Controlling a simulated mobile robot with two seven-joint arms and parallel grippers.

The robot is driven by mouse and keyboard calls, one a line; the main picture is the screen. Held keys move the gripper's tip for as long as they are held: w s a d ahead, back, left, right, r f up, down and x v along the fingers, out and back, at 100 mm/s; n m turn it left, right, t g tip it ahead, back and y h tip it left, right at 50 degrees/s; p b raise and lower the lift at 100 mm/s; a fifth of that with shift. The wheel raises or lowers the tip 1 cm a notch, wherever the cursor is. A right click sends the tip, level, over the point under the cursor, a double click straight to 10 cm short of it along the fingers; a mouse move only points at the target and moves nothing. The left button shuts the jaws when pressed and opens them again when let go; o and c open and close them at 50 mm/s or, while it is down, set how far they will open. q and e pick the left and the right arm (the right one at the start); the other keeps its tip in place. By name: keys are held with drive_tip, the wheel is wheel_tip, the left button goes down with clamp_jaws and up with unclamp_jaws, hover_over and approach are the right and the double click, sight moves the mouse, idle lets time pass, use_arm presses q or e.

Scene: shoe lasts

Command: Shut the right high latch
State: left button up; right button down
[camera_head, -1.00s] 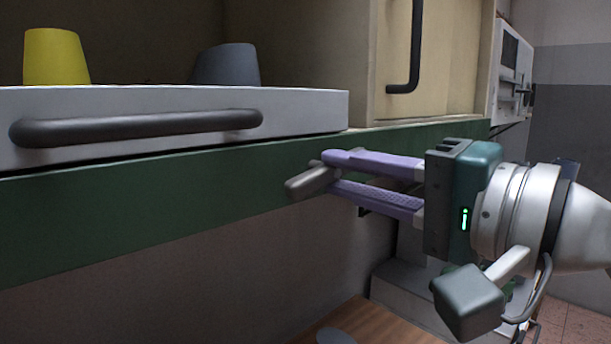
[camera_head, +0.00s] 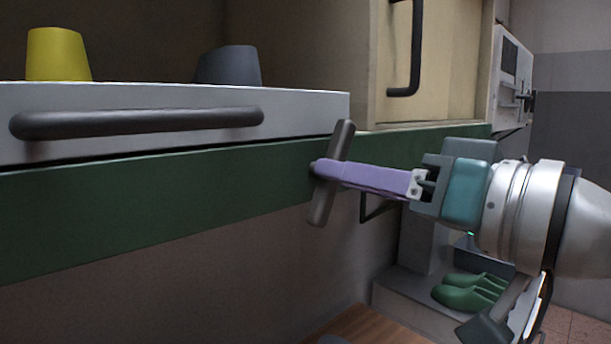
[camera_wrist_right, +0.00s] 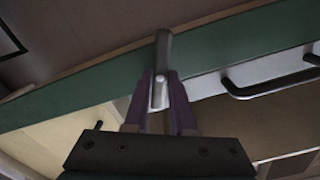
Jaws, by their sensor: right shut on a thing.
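The latch (camera_head: 342,140) is a dark grey bar on the front of the green rail (camera_head: 180,195). It stands nearly upright in the head view, its top tilted slightly right and its upper end near the rail's upper edge. My right gripper (camera_head: 322,170) has its purple fingers shut on the latch around its middle. In the wrist view the latch (camera_wrist_right: 163,50) runs between the two fingers of the right gripper (camera_wrist_right: 161,88), with its far end sticking out past them. My left gripper is not in view.
A white drawer front (camera_head: 300,110) with a dark bar handle (camera_head: 140,121) is above the rail. A yellow cup (camera_head: 57,55) and a grey cup (camera_head: 228,66) stand behind it. A beige cabinet door (camera_head: 450,60) is at right. Green shoe lasts (camera_head: 465,293) lie below my right arm.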

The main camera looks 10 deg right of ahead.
drive_tip(key=n, duration=0.4)
drive_tip(key=shift+n, duration=0.4)
idle(0.4)
drive_tip(key=c, duration=0.7)
unclamp_jaws()
drive_tip(key=shift+c, duration=0.2)
